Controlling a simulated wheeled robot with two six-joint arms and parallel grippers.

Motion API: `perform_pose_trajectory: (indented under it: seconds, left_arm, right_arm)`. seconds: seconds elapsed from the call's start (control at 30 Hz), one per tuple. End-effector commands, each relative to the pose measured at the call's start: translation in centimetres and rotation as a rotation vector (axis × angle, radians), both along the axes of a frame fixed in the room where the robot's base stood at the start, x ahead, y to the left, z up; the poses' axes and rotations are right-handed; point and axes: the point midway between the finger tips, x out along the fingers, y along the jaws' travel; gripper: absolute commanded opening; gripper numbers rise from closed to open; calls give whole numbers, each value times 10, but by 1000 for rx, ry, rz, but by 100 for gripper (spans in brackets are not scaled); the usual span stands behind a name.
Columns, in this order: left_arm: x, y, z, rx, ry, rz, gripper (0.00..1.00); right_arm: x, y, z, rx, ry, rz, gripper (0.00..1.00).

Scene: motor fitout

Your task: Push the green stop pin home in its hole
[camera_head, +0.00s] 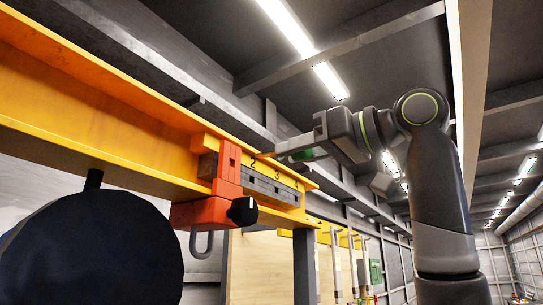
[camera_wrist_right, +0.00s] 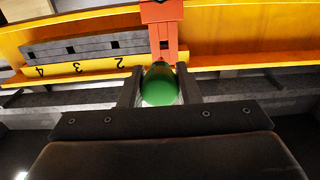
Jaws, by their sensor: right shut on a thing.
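My right gripper (camera_head: 290,148) reaches in from the right to the yellow beam. It is shut on the green stop pin (camera_wrist_right: 160,85), whose rounded green end sits between the two fingers in the right wrist view. Some green also shows at the fingers in the head view (camera_head: 310,155). The pin's far end and its hole are hidden, so I cannot tell how deep it sits. Just beyond the pin is the orange carriage (camera_wrist_right: 162,32), which hangs on the beam in the head view (camera_head: 227,170). My left gripper is not in view.
The yellow beam (camera_head: 90,85) carries a grey notched bar (camera_head: 270,186) and a numbered yellow strip (camera_wrist_right: 100,65). A black knob (camera_head: 243,210) and a grey hook (camera_head: 201,243) are on the carriage. A large dark round shape (camera_head: 90,250) fills the lower left.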

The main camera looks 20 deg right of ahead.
Motion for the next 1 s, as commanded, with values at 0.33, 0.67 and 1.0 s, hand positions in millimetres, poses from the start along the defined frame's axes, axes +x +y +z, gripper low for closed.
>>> perform_pose_trajectory:
  seconds: [0.33,0.67,1.0]
  left_arm:
    - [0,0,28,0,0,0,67]
    - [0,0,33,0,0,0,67]
    - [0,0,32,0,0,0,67]
  right_arm:
    - [14,16,10,-50,55,2,0]
    - [27,30,10,-100,109,-1,0]
    - [27,30,10,-102,111,-1,0]
